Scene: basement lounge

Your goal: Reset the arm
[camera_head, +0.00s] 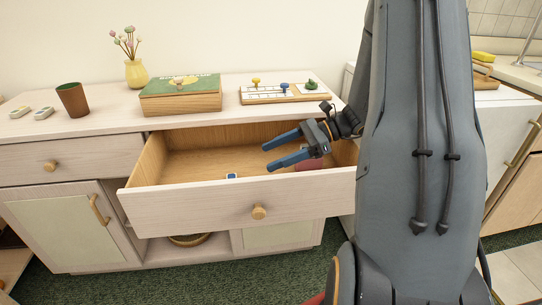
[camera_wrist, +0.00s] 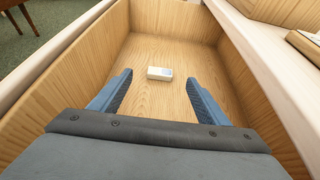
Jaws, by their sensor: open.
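My gripper (camera_head: 283,150) is open and empty, over the right half of an open drawer (camera_head: 180,205) in a pale wood cabinet. Its blue fingers point left in the head view. In the head view a small blue and white item (camera_head: 232,176) shows just above the drawer front. A reddish item (camera_head: 309,165) shows below my gripper, partly hidden.
The cabinet top (camera_head: 110,115) bears a yellow vase (camera_head: 136,73), a brown cup (camera_head: 72,99), a green-lidded wooden box (camera_head: 180,94) and a white board with knobs (camera_head: 280,94). The drawer walls stand around my gripper. Open space lies above the drawer.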

